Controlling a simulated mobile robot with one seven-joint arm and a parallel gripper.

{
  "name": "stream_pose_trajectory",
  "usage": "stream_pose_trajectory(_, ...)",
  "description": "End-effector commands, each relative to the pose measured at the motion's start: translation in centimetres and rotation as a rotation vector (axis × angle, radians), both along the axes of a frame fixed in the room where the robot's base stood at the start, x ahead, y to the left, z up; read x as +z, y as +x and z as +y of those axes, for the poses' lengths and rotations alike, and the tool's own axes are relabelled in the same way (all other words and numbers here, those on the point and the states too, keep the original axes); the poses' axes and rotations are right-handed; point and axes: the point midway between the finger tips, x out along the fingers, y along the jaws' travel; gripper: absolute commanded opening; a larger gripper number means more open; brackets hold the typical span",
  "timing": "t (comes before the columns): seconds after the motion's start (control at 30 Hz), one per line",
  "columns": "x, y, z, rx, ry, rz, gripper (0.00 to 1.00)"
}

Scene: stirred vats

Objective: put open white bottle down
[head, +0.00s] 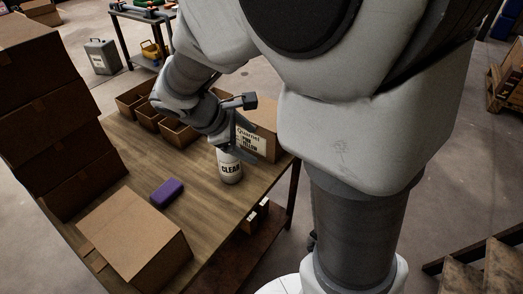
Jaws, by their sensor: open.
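The white bottle (230,170), marked with dark letters reading "CLEA…", stands upright on the wooden table (137,152) near its right edge. My gripper (224,146) is just above and around the bottle's top. The gripper is open, but its fingers are small and partly hidden by my wrist. The bottle's top is hidden behind the gripper, so I cannot see its opening or whether the fingers touch it.
A cardboard box with a printed label (262,140) stands right behind the bottle. Open brown bins (178,132) line the table's back. A purple block (167,193) and a closed carton (135,243) are to the left. Stacked cartons (45,120) rise at the far left. Bare tabletop lies between.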

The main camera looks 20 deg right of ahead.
Motion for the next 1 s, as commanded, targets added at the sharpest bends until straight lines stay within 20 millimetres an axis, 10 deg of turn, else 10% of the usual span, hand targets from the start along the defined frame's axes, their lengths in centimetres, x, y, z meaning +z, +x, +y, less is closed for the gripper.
stream_pose_trajectory(1.0, 8.8, -14.7, 1.3, -0.912, 0.888, -0.572, 0.81)
